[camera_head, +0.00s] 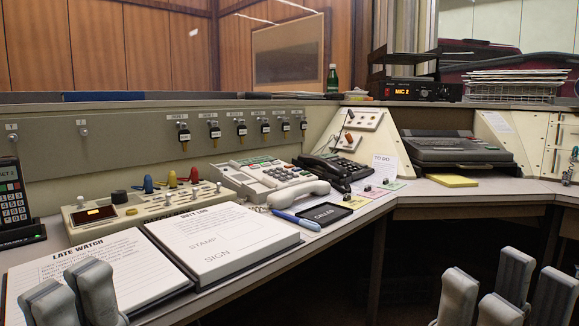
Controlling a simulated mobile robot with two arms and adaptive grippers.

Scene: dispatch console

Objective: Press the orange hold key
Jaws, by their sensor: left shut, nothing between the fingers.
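I cannot make out for certain which control is the orange hold key. A cream console box (150,209) stands on the left of the desk, with blue, yellow and red levers, a black knob and a small lit orange display (93,214). Behind the box's right end is a cream desk telephone (268,176) with rows of keys too small to read. My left gripper (72,288) is shut and empty at the bottom left, in front of the LATE WATCH page. My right gripper (507,287) is at the bottom right, its grey fingers apart and empty, far from the box.
An open log book (222,240) lies in front of the console box. A blue pen (297,220) and a black tray (327,213) lie to its right. A black keypad handset (14,196) stands far left. A black telephone (333,170) and a grey machine (455,148) stand further right.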

